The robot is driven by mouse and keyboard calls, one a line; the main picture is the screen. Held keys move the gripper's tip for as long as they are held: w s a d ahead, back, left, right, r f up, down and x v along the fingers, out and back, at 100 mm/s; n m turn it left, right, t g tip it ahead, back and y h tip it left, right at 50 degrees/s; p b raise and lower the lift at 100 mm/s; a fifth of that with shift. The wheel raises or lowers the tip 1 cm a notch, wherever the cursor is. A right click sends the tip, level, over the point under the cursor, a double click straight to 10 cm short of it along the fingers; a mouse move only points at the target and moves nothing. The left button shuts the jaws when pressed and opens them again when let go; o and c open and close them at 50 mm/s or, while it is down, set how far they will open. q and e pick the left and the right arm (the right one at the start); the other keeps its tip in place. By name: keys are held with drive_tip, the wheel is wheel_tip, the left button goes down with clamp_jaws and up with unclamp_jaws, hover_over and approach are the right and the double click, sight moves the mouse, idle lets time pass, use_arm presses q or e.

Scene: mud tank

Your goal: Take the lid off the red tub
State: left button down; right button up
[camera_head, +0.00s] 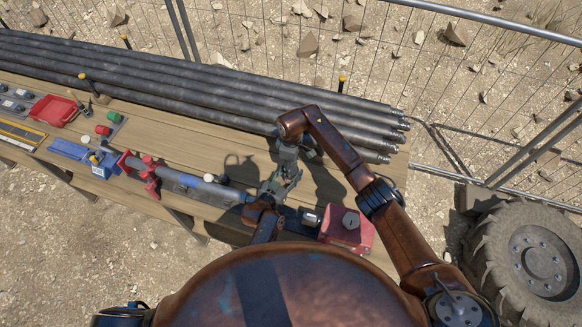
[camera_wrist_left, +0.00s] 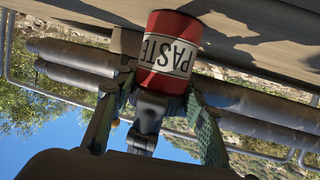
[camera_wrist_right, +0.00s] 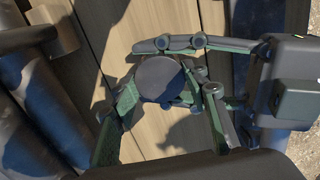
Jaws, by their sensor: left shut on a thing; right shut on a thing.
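The red tub (camera_wrist_left: 172,52) carries a white PASTE label and appears upside down in the left wrist view. My left gripper (camera_wrist_left: 155,105) is shut on it, one finger at each side. In the right wrist view, the round dark grey lid (camera_wrist_right: 160,78) lies between the fingers of my right gripper (camera_wrist_right: 160,105), which is shut on it. My left gripper's fingers (camera_wrist_right: 180,45) reach in there from the right. In the head view, my left gripper (camera_head: 282,182) is just below my right gripper (camera_head: 287,152); they hide the tub. I cannot tell whether lid and tub are apart.
Long dark pipes (camera_head: 190,80) lie along the far side of the wooden bench (camera_head: 180,125). A grey pipe in red clamps (camera_head: 148,172) lies nearer. A red tray (camera_head: 54,110) is at the left.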

drive_tip(key=c, duration=0.3)
drive_tip(key=o, duration=1.2)
drive_tip(key=shift+o, duration=0.2)
drive_tip(key=shift+r, duration=0.1)
drive_tip(key=shift+r, duration=2.2)
use_arm(q)
drive_tip(key=c, duration=1.1)
unclamp_jaws()
